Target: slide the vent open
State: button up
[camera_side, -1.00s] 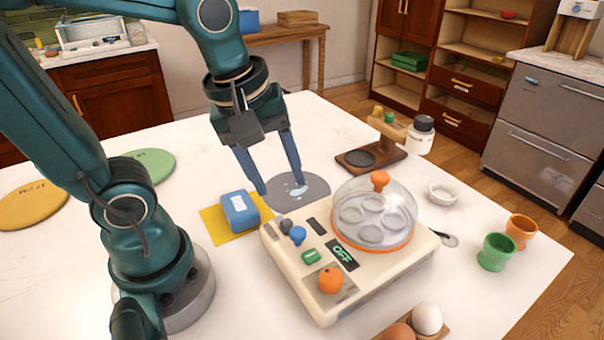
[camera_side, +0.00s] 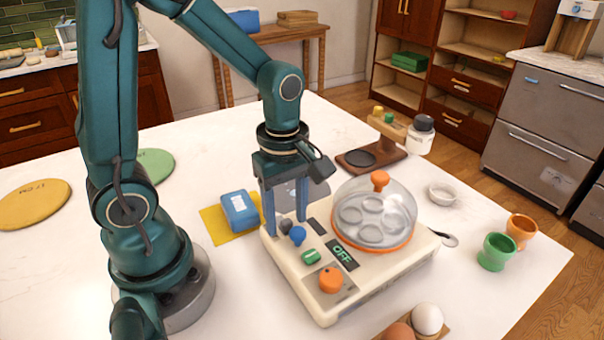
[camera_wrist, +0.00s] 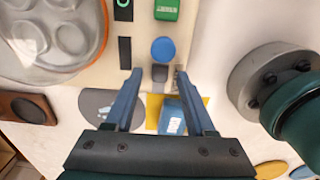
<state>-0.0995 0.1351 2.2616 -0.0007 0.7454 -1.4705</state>
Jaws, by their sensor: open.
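The cream egg cooker (camera_side: 345,285) stands on the white table with a clear dome (camera_side: 375,205) at its right. A dark grey knob (camera_side: 286,226) sits at its back left corner, beside a blue knob (camera_side: 298,236). A dark slot (camera_side: 318,227) lies right of them. I cannot tell for sure which part is the vent. My gripper (camera_side: 284,226) is open and points down over that corner. In the wrist view the grey knob (camera_wrist: 160,73) lies between my two fingertips (camera_wrist: 158,72), with gaps at both sides. Whether the fingers touch the cooker top is unclear.
A blue block (camera_side: 239,211) on a yellow cloth (camera_side: 214,228) is left of the cooker. A grey disc (camera_side: 291,192) lies behind. A green switch (camera_side: 311,257), an orange knob (camera_side: 331,280) and an OFF display (camera_side: 342,254) are on the cooker. Egg cups (camera_side: 497,251) stand right.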

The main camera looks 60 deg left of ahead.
jog(key=shift+f, duration=0.1)
grip_shut()
dwell(1.4)
